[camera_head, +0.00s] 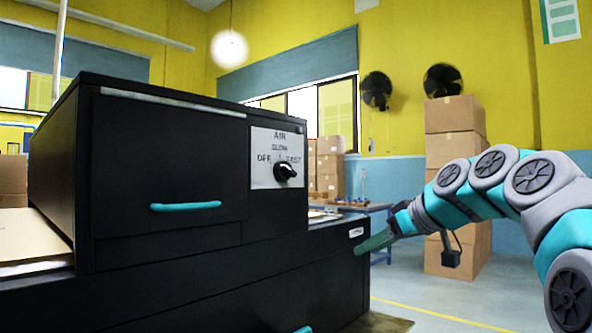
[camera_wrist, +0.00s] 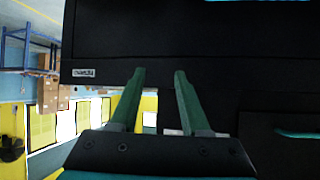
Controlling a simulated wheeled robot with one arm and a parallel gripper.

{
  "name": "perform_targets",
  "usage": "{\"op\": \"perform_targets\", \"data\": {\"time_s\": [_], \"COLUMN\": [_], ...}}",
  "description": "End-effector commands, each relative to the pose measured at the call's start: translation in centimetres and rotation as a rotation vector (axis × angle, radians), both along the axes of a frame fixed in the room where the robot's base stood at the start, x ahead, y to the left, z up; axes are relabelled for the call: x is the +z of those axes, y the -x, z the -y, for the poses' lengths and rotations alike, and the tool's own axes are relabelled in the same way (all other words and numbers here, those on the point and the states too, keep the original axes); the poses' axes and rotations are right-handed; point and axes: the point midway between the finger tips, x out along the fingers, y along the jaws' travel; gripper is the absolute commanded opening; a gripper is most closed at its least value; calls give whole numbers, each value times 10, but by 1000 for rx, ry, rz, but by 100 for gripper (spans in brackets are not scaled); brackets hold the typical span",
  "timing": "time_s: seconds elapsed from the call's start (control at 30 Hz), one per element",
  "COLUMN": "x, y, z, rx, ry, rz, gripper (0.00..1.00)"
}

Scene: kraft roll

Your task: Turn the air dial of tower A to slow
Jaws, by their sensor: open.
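The air dial (camera_head: 286,172) is a black knob on a pale panel (camera_head: 265,150) marked AIR, OFF, SLOW and FAST. The panel is on the front of a black cabinet (camera_head: 165,150). I cannot tell for sure which mark the knob points at, and I see no letter A. My gripper (camera_head: 362,248) is right of and below the dial, beside the lower black cabinet's right end. In the wrist view my gripper (camera_wrist: 159,75) shows two green fingers apart with nothing between them. The dial is not visible in the wrist view.
The upper drawer has a teal handle (camera_head: 185,206). The lower black cabinet (camera_head: 310,280) juts out to the right under the panel and bears a small white label (camera_head: 356,232). Stacked cartons (camera_head: 455,130) and a blue table (camera_head: 380,215) stand behind. Floor at the lower right is clear.

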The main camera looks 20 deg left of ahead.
Motion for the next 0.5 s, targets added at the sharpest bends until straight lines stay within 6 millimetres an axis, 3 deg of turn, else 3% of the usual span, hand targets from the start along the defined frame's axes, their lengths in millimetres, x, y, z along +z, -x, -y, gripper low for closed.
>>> {"op": "perform_targets", "data": {"time_s": [0.03, 0.2, 0.33, 0.5], "x": [18, 69, 102, 134], "y": [-11, -30, -34, -24], "z": [-6, -24, -36, -52], "rx": [29, 127, 200, 294], "ry": [-14, -45, -53, -39], "rz": [65, 282, 457, 696], "gripper": [46, 46, 46, 46]}}
